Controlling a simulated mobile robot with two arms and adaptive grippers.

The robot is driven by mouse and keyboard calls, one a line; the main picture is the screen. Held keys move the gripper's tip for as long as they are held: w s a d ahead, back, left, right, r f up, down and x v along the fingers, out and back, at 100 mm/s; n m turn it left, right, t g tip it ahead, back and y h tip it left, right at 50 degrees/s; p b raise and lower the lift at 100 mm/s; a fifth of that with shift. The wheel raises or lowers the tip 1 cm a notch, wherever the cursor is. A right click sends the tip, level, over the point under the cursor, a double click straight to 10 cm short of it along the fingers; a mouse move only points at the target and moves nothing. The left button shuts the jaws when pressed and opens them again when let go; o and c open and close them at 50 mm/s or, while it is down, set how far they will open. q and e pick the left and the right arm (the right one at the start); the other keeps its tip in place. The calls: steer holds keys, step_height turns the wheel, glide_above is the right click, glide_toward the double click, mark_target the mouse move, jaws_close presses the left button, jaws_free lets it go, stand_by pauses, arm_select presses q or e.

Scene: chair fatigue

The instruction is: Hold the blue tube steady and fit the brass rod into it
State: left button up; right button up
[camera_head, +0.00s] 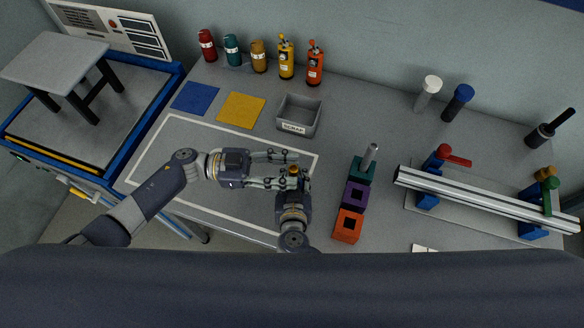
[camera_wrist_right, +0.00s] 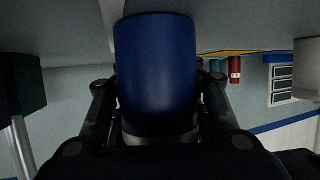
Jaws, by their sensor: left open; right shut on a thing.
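A blue tube (camera_wrist_right: 157,65) stands between the fingers of my right gripper (camera_wrist_right: 158,100) in the right wrist view and fills the space between them. In the head view my right gripper (camera_head: 297,182) comes up from below, and the tube is mostly hidden among the fingers. My left gripper (camera_head: 291,170) is open, with its two fingers reaching right on either side of this spot. A small brass-coloured piece (camera_head: 294,168) shows between the left fingers. I cannot tell whether it is the brass rod or how it sits relative to the tube.
A grey scrap bin (camera_head: 313,118) stands behind the grippers. Green, purple and orange blocks (camera_head: 349,224) stand to the right, with a grey rod upright in the green one. Further right is a long metal rail (camera_head: 470,194) on blue supports. Several bottles (camera_head: 258,57) line the back.

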arm_select(q)
steer(key=a, duration=1)
steer(key=shift+w+a, duration=0.2)
steer(key=shift+w, duration=0.05)
arm_select(e)
steer(key=o, duration=1.5)
steer(key=shift+c, duration=0.2)
arm_select(q)
steer(key=shift+r, duration=0.1)
arm_select(e)
steer(key=v, duration=1.2)
steer(key=shift+s, duration=0.1)
